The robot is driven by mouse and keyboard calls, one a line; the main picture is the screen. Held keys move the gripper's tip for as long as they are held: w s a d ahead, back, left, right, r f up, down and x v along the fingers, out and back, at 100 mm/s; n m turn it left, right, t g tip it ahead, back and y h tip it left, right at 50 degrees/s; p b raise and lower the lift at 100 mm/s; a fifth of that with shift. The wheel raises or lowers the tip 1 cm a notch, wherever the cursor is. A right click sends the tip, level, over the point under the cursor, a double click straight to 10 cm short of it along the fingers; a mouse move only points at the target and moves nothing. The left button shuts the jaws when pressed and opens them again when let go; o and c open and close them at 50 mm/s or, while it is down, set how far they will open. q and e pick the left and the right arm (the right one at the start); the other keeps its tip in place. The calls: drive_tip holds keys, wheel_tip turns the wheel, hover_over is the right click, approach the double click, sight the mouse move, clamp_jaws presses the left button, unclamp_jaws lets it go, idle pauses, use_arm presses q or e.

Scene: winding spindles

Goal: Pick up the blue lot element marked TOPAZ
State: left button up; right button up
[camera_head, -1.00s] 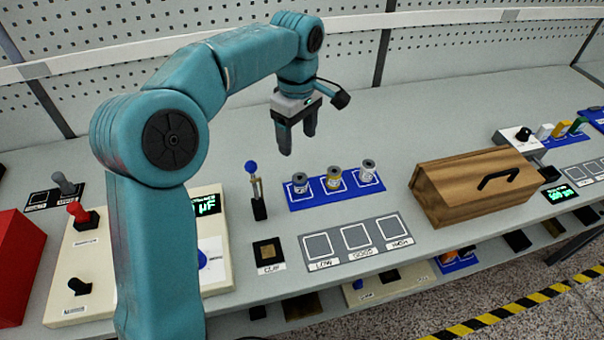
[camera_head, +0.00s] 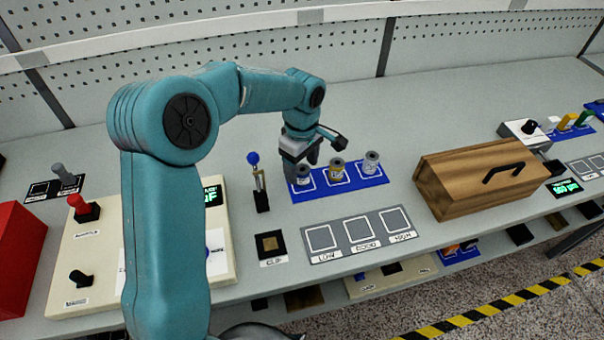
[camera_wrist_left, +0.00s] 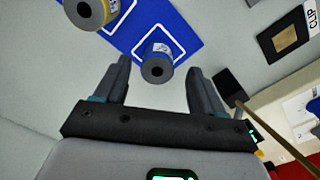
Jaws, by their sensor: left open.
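Three small spool-like elements stand in a row on a blue mat (camera_head: 372,184). The left one (camera_head: 304,176) has a grey top and a blue-grey side; its marking is too small to read. The middle one (camera_head: 337,169) is yellow and the right one (camera_head: 371,162) is whitish grey. My left gripper (camera_head: 303,163) is open, pointing down just behind and above the left element. In the left wrist view, that element (camera_wrist_left: 157,67) shows between the open fingertips with nothing gripped. The yellow element (camera_wrist_left: 92,12) is partly cut off there. My right gripper is not in view.
A post with a blue ball (camera_head: 253,160) stands left of the mat. A wooden box (camera_head: 450,185) with a handle stands to the right. In front are a grey panel with three marked squares (camera_head: 360,231) and a black CLIP pad (camera_head: 270,245).

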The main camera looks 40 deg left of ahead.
sight(303, 169)
use_arm(q)
drive_tip(key=shift+w+d+f, duration=0.1)
drive_tip(key=shift+f, duration=1.45)
drive_tip(key=c, duration=1.1)
drive_tip(key=shift+c, duration=0.2)
